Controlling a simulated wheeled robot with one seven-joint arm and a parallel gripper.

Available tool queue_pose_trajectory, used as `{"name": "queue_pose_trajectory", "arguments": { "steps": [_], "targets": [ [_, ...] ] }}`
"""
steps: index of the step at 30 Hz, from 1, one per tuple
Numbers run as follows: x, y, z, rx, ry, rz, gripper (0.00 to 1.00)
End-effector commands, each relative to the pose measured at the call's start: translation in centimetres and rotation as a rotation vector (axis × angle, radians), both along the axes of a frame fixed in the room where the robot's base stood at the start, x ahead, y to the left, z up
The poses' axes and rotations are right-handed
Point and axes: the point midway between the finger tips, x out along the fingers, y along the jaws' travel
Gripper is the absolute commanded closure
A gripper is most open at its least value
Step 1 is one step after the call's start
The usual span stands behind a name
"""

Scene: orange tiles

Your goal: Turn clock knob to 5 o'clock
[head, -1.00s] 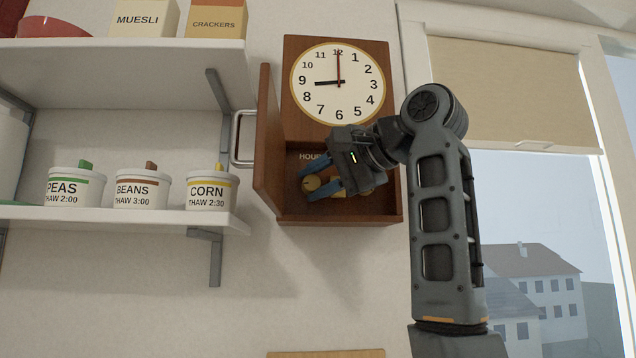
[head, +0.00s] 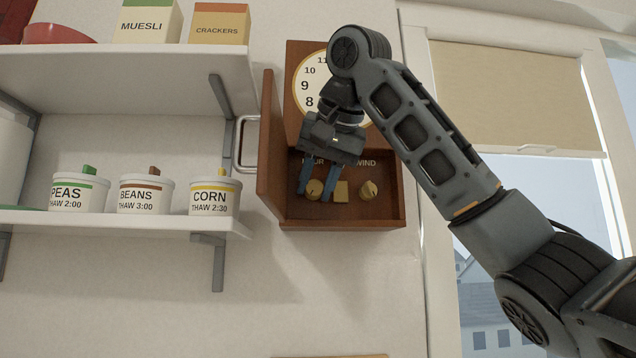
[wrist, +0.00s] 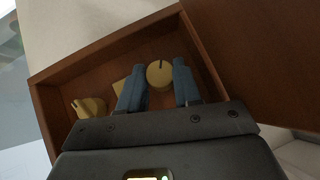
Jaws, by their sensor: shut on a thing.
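The wall clock (head: 303,97) shows only its left numerals; my arm hides the rest of the dial and its hands. Below it is an open wooden compartment (head: 390,214). The brass left knob (head: 314,189), under a partly hidden label reading "OUR", is between the blue fingers of my gripper (head: 316,191). In the wrist view the round knob (wrist: 160,72) with a dark mark sits between the two fingers, which are shut on it. The right knob (head: 368,190), under "WIND", is free.
A square brass piece (head: 341,191) lies close right of my fingers. The open wooden door (head: 270,150) with a metal handle (head: 240,142) stands at the left. Shelves with jars (head: 146,194) and boxes are further left; a window (head: 490,240) is at the right.

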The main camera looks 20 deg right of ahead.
Motion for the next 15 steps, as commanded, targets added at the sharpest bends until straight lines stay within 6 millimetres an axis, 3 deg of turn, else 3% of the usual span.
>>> {"name": "queue_pose_trajectory", "arguments": {
  "steps": [15],
  "targets": [
    [0.05, 0.13, -0.19, -0.185, 0.066, 0.0, 0.98]
  ]
}}
